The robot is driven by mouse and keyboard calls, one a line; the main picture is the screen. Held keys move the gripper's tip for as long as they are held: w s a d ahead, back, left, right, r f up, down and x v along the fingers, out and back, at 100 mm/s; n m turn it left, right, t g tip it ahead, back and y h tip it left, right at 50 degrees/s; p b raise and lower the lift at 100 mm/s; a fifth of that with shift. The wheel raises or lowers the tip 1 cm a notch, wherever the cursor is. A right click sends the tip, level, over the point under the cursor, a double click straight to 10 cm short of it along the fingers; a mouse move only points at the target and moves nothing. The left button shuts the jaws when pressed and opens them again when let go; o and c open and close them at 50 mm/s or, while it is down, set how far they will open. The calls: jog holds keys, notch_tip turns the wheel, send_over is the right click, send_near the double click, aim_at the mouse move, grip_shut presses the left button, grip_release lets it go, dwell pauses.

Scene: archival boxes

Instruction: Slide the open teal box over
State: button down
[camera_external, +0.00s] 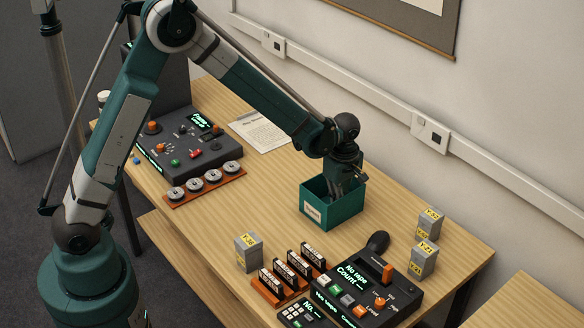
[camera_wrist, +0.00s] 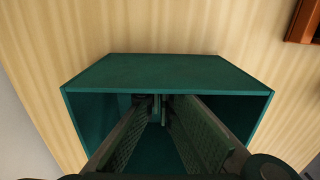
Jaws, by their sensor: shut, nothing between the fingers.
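The open teal box (camera_external: 332,212) stands upright on the wooden table, right of centre in the external view, with a pale label on its front. It also fills the middle of the wrist view (camera_wrist: 165,72), where its far wall, side walls and floor show. My gripper (camera_external: 336,192) points down into the box's open top, and its fingertips are inside the walls. In the wrist view the two fingers of my gripper (camera_wrist: 160,108) come close together at their tips. The gripper is shut and holds nothing. I cannot tell whether the fingers touch a wall.
A dark control panel (camera_external: 185,143) and a rack of round pieces (camera_external: 205,182) are to the left. A second console (camera_external: 365,290), an orange rack (camera_external: 283,280) and grey blocks (camera_external: 248,252) stand in front. More blocks (camera_external: 424,258) are at right. A paper (camera_external: 260,131) lies behind.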

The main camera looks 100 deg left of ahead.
jog(key=shift+s, duration=0.1)
jog(key=shift+s+a, duration=0.25)
jog(key=shift+a, duration=0.05)
jog(key=shift+s+a+b, duration=0.3)
jog(key=shift+s+a, duration=0.7)
jog(key=shift+a, duration=0.05)
notch_tip(320, 180, up, 10)
jog(key=p, duration=0.1)
jog(key=shift+p, duration=0.4)
jog(key=shift+s, duration=0.1)
